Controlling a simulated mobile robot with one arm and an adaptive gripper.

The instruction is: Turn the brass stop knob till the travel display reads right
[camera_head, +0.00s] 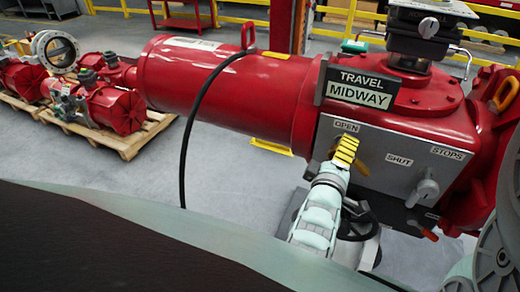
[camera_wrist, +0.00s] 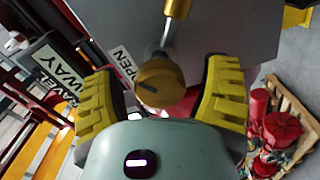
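The travel display (camera_head: 357,89) on the red actuator reads "MIDWAY". It also shows, tilted and cut off, at the left of the wrist view (camera_wrist: 60,66). In the wrist view, a round brass knob (camera_wrist: 160,84) with a dark line on its face stands out from the grey panel (camera_wrist: 225,25). My gripper (camera_wrist: 160,88) is open, with a yellow finger on each side of the knob and a visible gap to each. In the head view, my gripper (camera_head: 346,150) is at the panel just below the OPEN label (camera_head: 346,125); its fingers partly hide the brass piece there (camera_head: 361,168).
A SHUT label (camera_head: 399,159) and a STOPS label (camera_head: 447,152) are on the panel. A grey knob (camera_head: 424,190) and red-handled lever (camera_head: 422,230) sit to the right. A black cable (camera_head: 185,145) hangs at left. Red valves on a pallet (camera_head: 130,142) stand farther left.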

